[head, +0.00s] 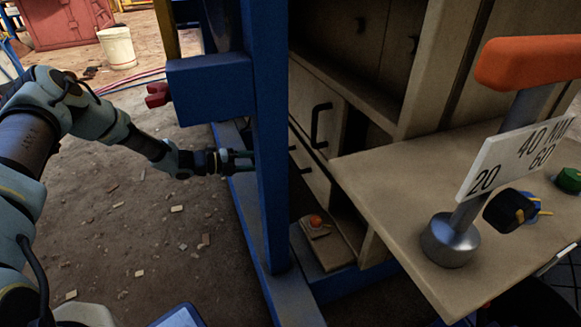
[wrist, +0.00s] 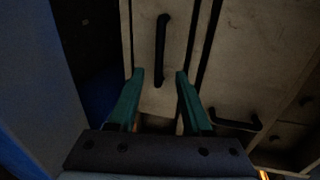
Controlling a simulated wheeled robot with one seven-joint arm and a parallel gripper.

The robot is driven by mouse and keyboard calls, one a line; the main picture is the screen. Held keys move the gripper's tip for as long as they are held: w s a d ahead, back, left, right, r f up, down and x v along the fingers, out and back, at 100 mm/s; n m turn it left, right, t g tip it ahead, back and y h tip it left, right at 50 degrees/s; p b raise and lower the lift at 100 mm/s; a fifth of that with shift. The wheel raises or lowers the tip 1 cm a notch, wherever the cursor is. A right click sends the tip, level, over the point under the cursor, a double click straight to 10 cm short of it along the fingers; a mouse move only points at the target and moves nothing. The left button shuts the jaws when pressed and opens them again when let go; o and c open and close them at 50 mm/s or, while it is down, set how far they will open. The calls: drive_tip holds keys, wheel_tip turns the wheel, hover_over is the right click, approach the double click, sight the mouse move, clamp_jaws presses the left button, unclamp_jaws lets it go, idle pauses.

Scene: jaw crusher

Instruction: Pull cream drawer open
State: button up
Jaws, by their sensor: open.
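Cream drawer fronts with black handles are set in the cabinet beyond the blue post. In the head view, one front (head: 314,112) has a black handle (head: 319,125), and another front (head: 308,172) lies below it, partly hidden by the post. My gripper (head: 247,161) is open and empty, reaching in from the left, with its tips at the post's edge in the picture. In the wrist view, my gripper's teal fingers (wrist: 160,73) are spread on either side of a black bar handle (wrist: 162,48) on a pale drawer front (wrist: 145,70). I cannot tell whether they touch it.
A blue post (head: 270,130) and blue base rail (head: 250,215) stand between my arm and the cabinet. A pale worktop (head: 385,180) with an orange-handled lever (head: 530,62) juts out at right. A small board with an orange knob (head: 315,221) sits low. Dirt floor at left is mostly free.

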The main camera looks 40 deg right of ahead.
sight(291, 157)
drive_tip(key=shift+b+x, duration=1.7)
drive_tip(key=shift+x, duration=3.85)
drive_tip(key=shift+w, duration=0.15)
drive_tip(key=shift+c, duration=0.3)
clamp_jaws()
